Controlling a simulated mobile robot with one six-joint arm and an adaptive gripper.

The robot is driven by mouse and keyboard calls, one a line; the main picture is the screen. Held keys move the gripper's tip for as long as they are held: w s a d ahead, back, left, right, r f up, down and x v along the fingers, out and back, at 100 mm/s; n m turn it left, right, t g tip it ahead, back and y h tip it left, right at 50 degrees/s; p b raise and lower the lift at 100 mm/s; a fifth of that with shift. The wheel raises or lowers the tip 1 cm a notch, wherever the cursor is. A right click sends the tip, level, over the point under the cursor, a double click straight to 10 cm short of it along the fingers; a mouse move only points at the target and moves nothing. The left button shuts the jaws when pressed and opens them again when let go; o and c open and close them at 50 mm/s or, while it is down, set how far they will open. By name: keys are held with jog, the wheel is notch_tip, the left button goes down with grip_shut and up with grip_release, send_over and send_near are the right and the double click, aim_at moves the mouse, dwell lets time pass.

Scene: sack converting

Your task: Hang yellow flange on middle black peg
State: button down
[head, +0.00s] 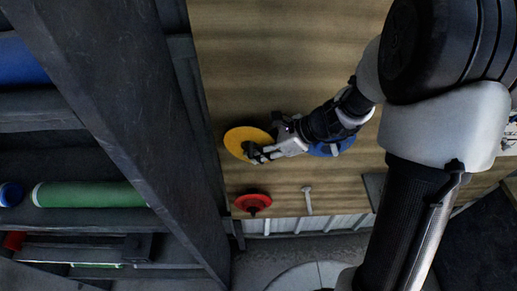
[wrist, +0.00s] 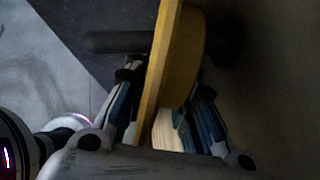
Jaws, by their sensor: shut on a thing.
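The yellow flange (head: 236,138) is in front of the wooden panel in the head view, left of the blue flange. My gripper (head: 253,153) is shut on its lower right part. In the wrist view the yellow flange (wrist: 165,62) stands edge-on between the fingers of my gripper (wrist: 165,82). A black peg (wrist: 115,42) sticks out left of the flange, and a dark round shape lies to its right. The peg lines up across the flange, but I cannot tell whether it passes through the hole, which is hidden.
A red flange (head: 252,201) is on the panel (head: 290,60) below. A blue flange (head: 335,147) is partly behind my arm. A pale bare peg (head: 307,200) stands at the lower right. Dark shelving (head: 125,120) with a green roll (head: 85,194) rises close on the left.

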jog(key=shift+r, duration=0.1)
dwell(0.3)
jog(key=c, duration=1.3)
grip_release()
jog(key=shift+o, duration=0.3)
jog(key=v, duration=1.2)
jog(key=s+d+f+n+t+h+b, duration=0.1)
jog(key=s+n+h+b, duration=0.3)
jog(key=s+n, duration=0.5)
jog(key=s+d+f+n+t+h+b, duration=0.1)
jog(key=s+f+n+h+b, duration=0.2)
jog(key=s+n, duration=0.7)
jog(key=shift+n+h+b, duration=1)
jog(key=shift+n+b, duration=0.2)
jog(key=shift+b, duration=0.9)
